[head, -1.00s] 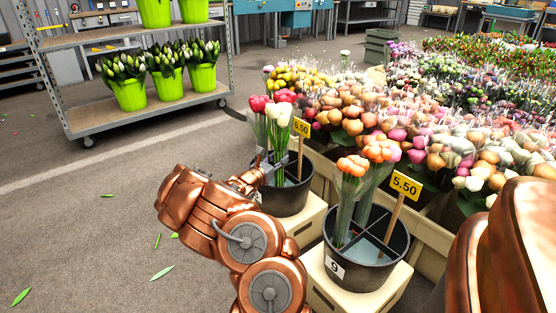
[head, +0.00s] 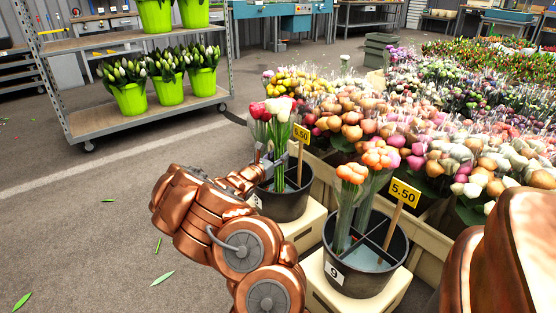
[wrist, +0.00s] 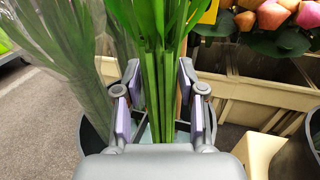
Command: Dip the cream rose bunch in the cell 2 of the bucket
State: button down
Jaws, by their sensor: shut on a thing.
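My gripper (head: 278,168) is shut on the green stems of a bunch with cream heads (head: 280,104). In the wrist view the stems (wrist: 158,90) stand upright between the two fingers (wrist: 160,105). The bunch is over the rear black bucket (head: 284,204), its lower stems reaching down toward the inside. Whether the stem ends touch the bottom is hidden. A wrapped bunch with red heads (head: 259,110) stands beside it at the left, in the same bucket. Dividers show inside the bucket, but I cannot read its cell numbers.
A front black bucket (head: 345,272) with a label 9 holds two orange bunches (head: 380,157) and a 5.50 sign (head: 404,193). A 6.50 sign (head: 301,134) stands close right of the held bunch. Crates full of flowers fill the right.

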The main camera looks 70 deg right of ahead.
jog(key=shift+r+p, duration=4.1)
jog(key=shift+r, duration=4.05)
